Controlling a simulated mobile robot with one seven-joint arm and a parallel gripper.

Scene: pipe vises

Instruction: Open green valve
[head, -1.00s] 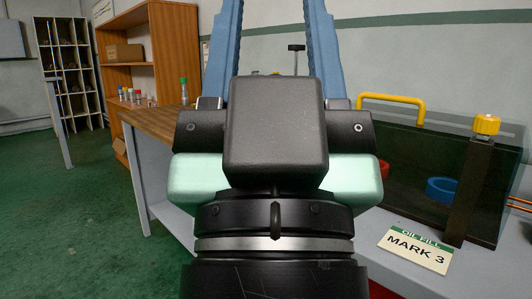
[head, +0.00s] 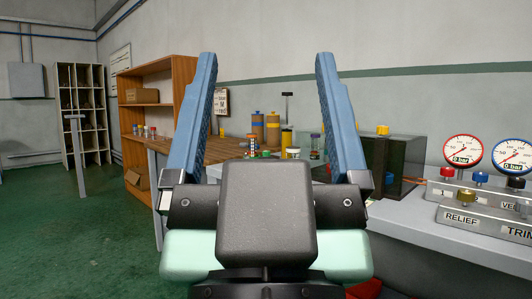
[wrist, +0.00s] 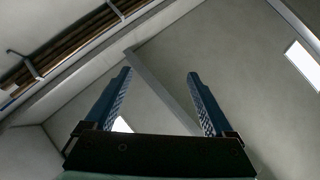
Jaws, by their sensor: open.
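My gripper (head: 266,57) stands upright in the middle of the head view, with its two blue fingers wide apart and nothing between them. The wrist view also shows the open gripper (wrist: 160,73), facing only ceiling and wall. I cannot make out a green valve in either view. A control panel (head: 485,226) marked RELIEF and TRIM lies at the right edge, partly cut off. It carries a brass knob (head: 463,195), a red knob (head: 447,171) and a blue knob (head: 480,177). My gripper is well left of the panel and touches nothing.
Two gauges reading 0 bar, one red-rimmed (head: 463,151) and one blue-rimmed (head: 513,155), stand above the panel. A dark tank (head: 400,160) and several bottles stand on the bench behind my gripper. Shelves (head: 160,95) stand at left. The green floor (head: 80,240) is open.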

